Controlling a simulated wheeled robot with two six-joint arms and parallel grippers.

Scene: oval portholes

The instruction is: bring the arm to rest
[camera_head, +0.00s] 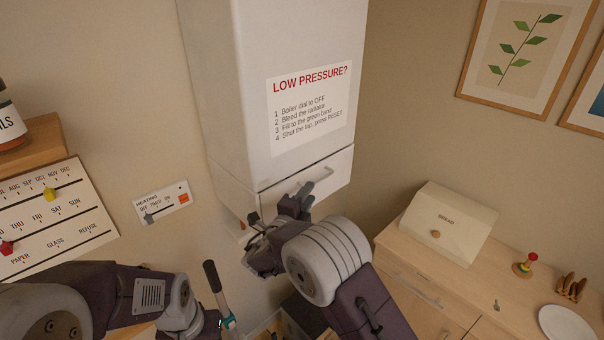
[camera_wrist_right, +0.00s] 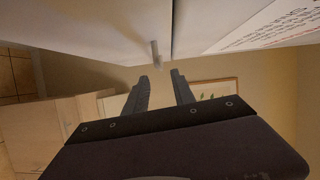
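My right gripper (camera_head: 303,196) is at the lower front of the white boiler (camera_head: 285,50), close to the bar handle (camera_head: 320,176) on its bottom panel. The right wrist view shows its two fingers (camera_wrist_right: 161,90) spread apart with nothing between them, and the handle (camera_wrist_right: 155,52) just beyond the tips. I cannot tell from these views whether a finger touches the boiler. My left arm (camera_head: 110,292) reaches in from the left and ends at the bottom edge; its gripper fingers do not show.
A black-handled lever or tool (camera_head: 212,276) stands beside my left arm. A heating control (camera_head: 162,202) and calendar board (camera_head: 52,215) are on the wall. At right, a cabinet top holds a bread box (camera_head: 450,222), toast rack (camera_head: 571,287) and plate (camera_head: 567,323).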

